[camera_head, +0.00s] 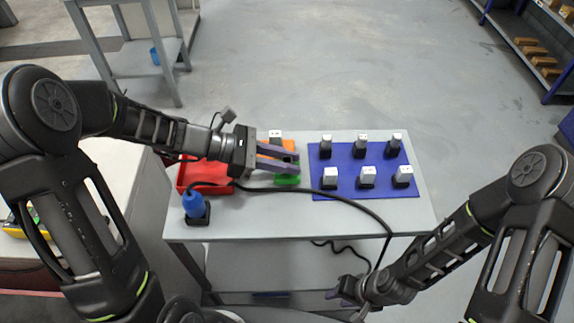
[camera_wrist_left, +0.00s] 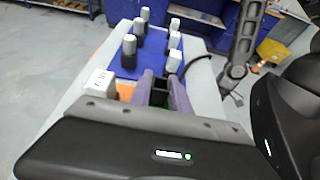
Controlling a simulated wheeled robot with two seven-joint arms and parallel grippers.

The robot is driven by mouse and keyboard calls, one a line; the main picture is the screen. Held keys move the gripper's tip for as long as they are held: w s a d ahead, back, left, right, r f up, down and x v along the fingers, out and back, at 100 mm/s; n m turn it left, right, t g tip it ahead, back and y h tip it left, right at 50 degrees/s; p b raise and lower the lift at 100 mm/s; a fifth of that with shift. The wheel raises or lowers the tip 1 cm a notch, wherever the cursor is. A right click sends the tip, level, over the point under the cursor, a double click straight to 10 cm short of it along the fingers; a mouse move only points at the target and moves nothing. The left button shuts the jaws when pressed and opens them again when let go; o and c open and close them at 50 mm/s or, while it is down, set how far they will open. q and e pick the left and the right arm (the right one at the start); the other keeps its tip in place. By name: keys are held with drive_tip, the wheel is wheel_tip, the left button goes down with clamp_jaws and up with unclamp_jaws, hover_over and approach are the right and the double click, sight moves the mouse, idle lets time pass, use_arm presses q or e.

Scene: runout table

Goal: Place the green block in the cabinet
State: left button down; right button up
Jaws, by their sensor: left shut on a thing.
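The green block (camera_head: 287,179) is at the fingers of my left gripper (camera_head: 296,160), over the left-middle part of the table. My left gripper is shut on it. In the left wrist view the purple fingers (camera_wrist_left: 162,88) close around a dark green shape (camera_wrist_left: 158,98); most of it is hidden. My right gripper (camera_head: 340,291) is low in front of the table, and its jaw opening is not clear. I cannot tell for sure which piece of furniture is the cabinet; a blue-framed shelf unit (camera_head: 534,49) stands at the far right.
The grey table (camera_head: 300,224) bears a blue mat (camera_head: 347,170) with several white-topped black pieces, a red tray (camera_head: 207,176) and an orange block (camera_head: 289,145). A black cable (camera_head: 340,197) crosses it from a blue plug (camera_head: 194,205). The floor beyond is clear.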

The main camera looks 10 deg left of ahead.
use_arm(q)
wheel_tip(320, 180, up, 8)
drive_tip(key=shift+r, duration=0.25)
idle(0.6)
